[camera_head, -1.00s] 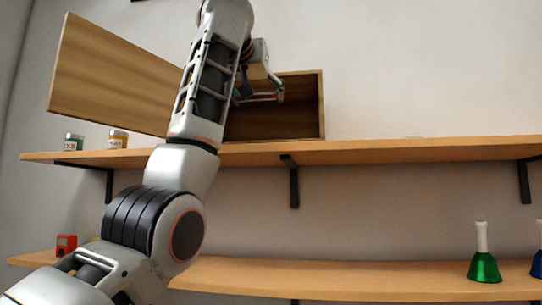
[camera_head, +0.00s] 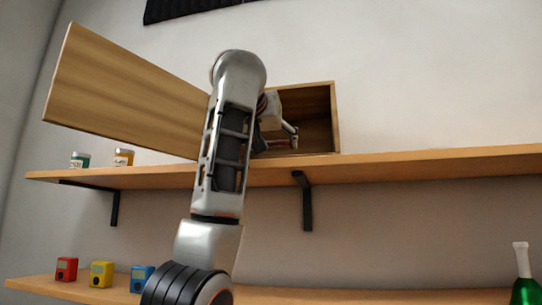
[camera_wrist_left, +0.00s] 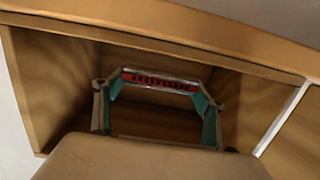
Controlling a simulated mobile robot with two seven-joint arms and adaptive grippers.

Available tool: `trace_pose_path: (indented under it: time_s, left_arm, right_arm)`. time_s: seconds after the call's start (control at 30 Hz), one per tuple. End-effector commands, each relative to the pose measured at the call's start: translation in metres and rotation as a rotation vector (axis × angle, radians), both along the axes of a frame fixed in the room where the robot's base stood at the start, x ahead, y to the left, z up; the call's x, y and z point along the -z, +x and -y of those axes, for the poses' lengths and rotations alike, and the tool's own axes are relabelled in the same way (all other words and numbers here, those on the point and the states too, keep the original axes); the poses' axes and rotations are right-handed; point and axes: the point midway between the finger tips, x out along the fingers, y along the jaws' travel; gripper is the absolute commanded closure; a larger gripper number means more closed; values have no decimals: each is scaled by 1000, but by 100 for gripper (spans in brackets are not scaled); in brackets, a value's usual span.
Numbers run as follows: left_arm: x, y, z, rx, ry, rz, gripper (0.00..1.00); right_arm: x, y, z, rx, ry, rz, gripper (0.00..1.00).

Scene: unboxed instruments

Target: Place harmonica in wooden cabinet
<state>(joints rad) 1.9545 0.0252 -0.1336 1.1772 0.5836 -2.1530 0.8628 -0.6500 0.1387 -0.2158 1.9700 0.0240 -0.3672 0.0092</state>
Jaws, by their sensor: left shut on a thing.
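The wooden cabinet (camera_head: 336,118) stands on the upper shelf with its door (camera_head: 125,92) swung open to the left. My left gripper (camera_head: 291,138) is at the cabinet's opening, partly hidden by my forearm. In the left wrist view, the harmonica (camera_wrist_left: 160,80), red and silver with a row of dark holes, spans between the green-padded fingertips of my left gripper (camera_wrist_left: 160,88). The gripper is shut on it, and the cabinet's wooden walls (camera_wrist_left: 55,85) surround it. The harmonica cannot be made out in the head view. My right gripper is not in view.
Two small jars (camera_head: 123,157) stand on the upper shelf (camera_head: 420,164) left of the cabinet, below the door. The lower shelf holds red, yellow (camera_head: 102,274) and blue small devices and a green bell (camera_head: 524,290). The upper shelf right of the cabinet is clear.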

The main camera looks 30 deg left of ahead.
Motion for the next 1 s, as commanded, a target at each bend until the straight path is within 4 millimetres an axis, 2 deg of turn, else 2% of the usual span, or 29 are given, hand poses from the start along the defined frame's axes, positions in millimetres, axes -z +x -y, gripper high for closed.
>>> trace_pose_path:
  time_s: [0.03,0.2,0.57,0.6,0.67,1.0]
  left_arm:
    - [11,1,0,-1,1,-1,55]
    - [25,0,0,-1,1,-1,55]
    - [27,0,0,0,0,-1,55]
    - [28,0,0,0,0,-1,28]
    - [27,0,0,-1,0,-1,14]
    - [26,0,0,-1,0,-1,14]
  right_arm:
    - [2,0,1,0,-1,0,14]
    - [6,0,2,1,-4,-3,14]
    - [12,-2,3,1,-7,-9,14]
    - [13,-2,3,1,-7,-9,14]
    - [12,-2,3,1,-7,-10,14]
    - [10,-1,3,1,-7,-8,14]
